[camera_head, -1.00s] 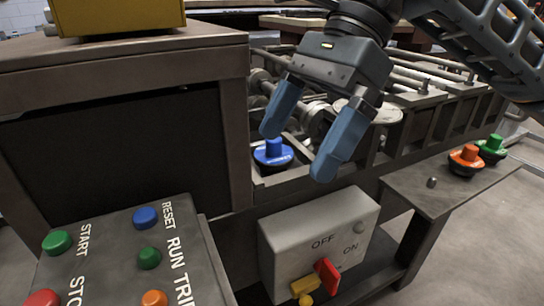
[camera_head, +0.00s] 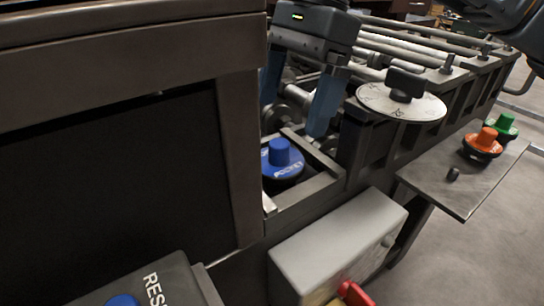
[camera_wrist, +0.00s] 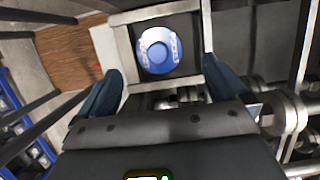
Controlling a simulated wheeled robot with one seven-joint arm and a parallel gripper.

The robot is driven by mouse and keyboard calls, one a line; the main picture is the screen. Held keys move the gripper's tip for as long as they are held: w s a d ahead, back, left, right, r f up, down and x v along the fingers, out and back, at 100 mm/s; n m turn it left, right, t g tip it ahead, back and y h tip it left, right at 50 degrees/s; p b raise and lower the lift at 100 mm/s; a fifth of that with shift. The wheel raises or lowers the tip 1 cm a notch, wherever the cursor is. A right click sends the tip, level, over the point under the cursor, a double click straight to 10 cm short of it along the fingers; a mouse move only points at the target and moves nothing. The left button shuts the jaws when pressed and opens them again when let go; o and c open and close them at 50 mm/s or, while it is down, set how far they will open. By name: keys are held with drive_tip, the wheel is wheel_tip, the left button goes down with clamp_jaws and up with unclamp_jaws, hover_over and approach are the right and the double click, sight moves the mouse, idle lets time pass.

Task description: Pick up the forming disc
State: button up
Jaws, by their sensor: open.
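A blue forming disc (camera_head: 282,160) with a raised blue knob and white lettering sits in a square metal frame (camera_head: 322,182) on the machine. Orange (camera_head: 482,146) and green (camera_head: 503,127) discs with knobs stand on a side shelf. My gripper (camera_head: 293,115) is open and empty, and shows behind and above the blue disc in the head view. In the wrist view the blue disc (camera_wrist: 157,52) lies ahead, between the lines of my two spread fingers (camera_wrist: 163,75). The fingers are apart from it. My gripper's left finger is partly hidden by the dark cabinet post.
A round grey plate with a black knob (camera_head: 402,101) sits right of my gripper. The side shelf (camera_head: 455,188) bears a small black peg. A grey switch box (camera_head: 340,240) and a dark cabinet (camera_head: 120,190) stand close in front. Rollers and bars fill the machine behind.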

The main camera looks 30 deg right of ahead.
sight(279, 143)
drive_tip(key=x, duration=0.6)
drive_tip(key=shift+s+a+f, duration=0.15)
drive_tip(key=shift+f, duration=0.2)
drive_tip(key=c, duration=1.2)
drive_tip(key=shift+c, duration=0.8)
drive_tip(key=shift+r, duration=0.15)
